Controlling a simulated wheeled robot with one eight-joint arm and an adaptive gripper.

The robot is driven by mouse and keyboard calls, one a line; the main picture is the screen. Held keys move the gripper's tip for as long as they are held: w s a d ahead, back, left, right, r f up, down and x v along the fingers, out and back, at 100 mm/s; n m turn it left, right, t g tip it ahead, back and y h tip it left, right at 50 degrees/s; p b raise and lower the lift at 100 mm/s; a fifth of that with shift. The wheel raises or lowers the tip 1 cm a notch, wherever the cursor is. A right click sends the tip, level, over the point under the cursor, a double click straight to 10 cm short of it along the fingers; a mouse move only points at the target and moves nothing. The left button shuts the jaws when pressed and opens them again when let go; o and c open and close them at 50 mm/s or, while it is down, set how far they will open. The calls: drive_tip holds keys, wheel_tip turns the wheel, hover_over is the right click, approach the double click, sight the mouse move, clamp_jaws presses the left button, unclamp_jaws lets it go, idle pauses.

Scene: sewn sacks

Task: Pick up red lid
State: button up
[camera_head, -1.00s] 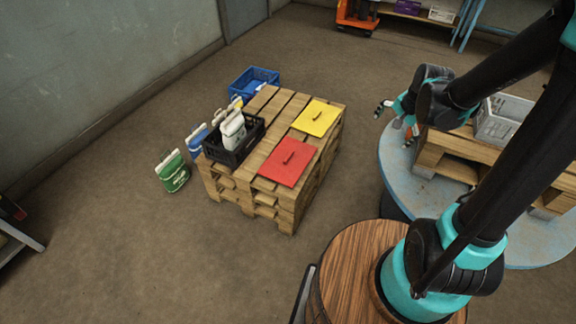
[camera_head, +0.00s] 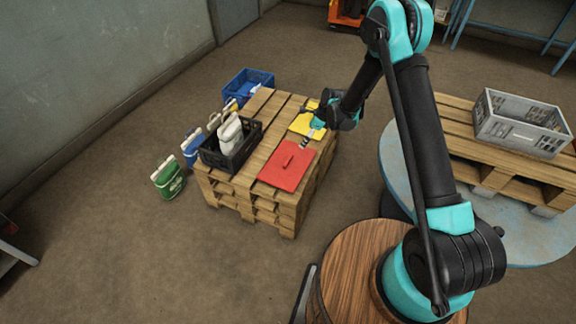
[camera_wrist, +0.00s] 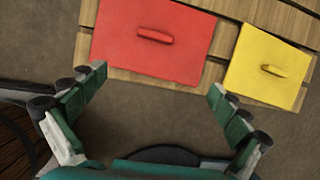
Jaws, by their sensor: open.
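The red lid (camera_head: 284,174) lies flat on the near right part of the pallet stack (camera_head: 248,187), its small raised handle up. In the wrist view the red lid (camera_wrist: 127,51) fills the upper middle, its handle (camera_wrist: 155,36) fully in sight. My gripper (camera_wrist: 158,80) is open and empty, its two fingers spread at the left and right below the lid's near edge in that picture. In the head view my gripper (camera_head: 308,138) hangs near the border between the red lid and the yellow lid, partly covering the yellow one. Its exact height above the lids is unclear.
The yellow lid (camera_wrist: 256,83) lies beside the red one. A black crate with white containers (camera_head: 213,157) stands on the pallets' left side. A green sack (camera_head: 168,184), a blue sack and a blue crate (camera_head: 236,80) are on the floor. A grey crate (camera_head: 500,126) sits on another pallet.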

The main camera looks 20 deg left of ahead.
approach(288, 160)
drive_tip(key=f, duration=0.2)
drive_tip(key=a+f, duration=0.1)
drive_tip(key=shift+w+m, duration=0.25)
drive_tip(key=shift+m, duration=0.15)
drive_tip(key=shift+x, duration=2.9)
drive_tip(key=shift+s, duration=0.15)
drive_tip(key=c, duration=1.3)
drive_tip(key=shift+r, duration=0.1)
wheel_tip(288, 160, up, 20)
drive_tip(key=shift+f, duration=0.1)
